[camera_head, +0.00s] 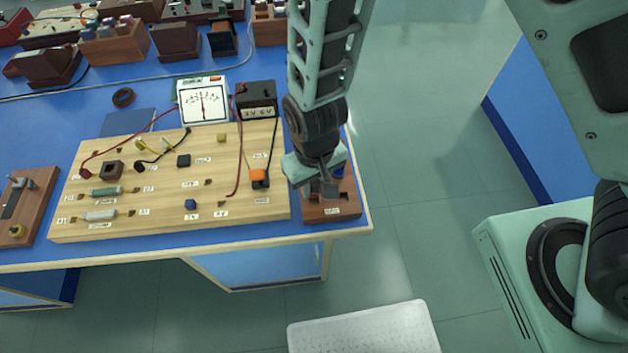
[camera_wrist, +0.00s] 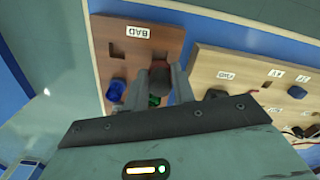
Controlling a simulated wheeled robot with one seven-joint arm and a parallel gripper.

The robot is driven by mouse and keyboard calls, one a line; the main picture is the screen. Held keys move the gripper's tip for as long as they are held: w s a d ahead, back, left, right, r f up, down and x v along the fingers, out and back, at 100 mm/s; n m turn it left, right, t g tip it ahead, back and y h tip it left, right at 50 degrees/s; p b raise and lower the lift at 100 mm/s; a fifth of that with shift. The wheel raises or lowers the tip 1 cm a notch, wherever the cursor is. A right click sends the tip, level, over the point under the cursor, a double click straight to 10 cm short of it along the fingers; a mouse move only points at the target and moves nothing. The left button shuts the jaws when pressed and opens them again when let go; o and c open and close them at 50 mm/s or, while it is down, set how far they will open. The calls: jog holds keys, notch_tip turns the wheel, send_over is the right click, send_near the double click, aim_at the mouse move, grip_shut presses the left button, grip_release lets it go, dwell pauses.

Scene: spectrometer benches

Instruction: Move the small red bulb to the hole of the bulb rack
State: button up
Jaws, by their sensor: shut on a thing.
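The brown wooden rack (camera_head: 350,208) stands at the right front end of the bench, just right of the pale circuit board. In the wrist view the rack (camera_wrist: 168,46) has a white label, a dark hole near that label, a blue bulb (camera_wrist: 117,91) and a green bulb (camera_wrist: 153,101). My gripper (camera_head: 326,190) is low over the rack. In the wrist view its fingers (camera_wrist: 160,84) are closed on a small dark reddish thing, which looks like the red bulb (camera_wrist: 159,76). The fingers hide much of it, and I cannot tell whether it touches the rack.
The circuit board (camera_head: 150,175) with its parts and an orange-topped switch (camera_head: 259,176) lies close left of my gripper. A black power box (camera_head: 257,100) and a white meter (camera_head: 203,101) stand behind it. Open floor lies right of the bench.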

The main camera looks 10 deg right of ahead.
jog(key=shift+f+b, duration=1.15)
jog(key=shift+f, duration=0.65)
jog(key=o, duration=1)
jog(key=shift+o, duration=0.2)
notch_tip(320, 180, up, 18)
jog(key=shift+f, duration=0.25)
jog(key=s+d+r+n, duration=0.3)
jog(key=s+d+r, duration=0.3)
jog(key=s, duration=0.5)
jog(key=shift+s+d+r+n+y, duration=0.15)
jog(key=shift+d+r+n+y, duration=0.2)
jog(key=shift+d, duration=0.75)
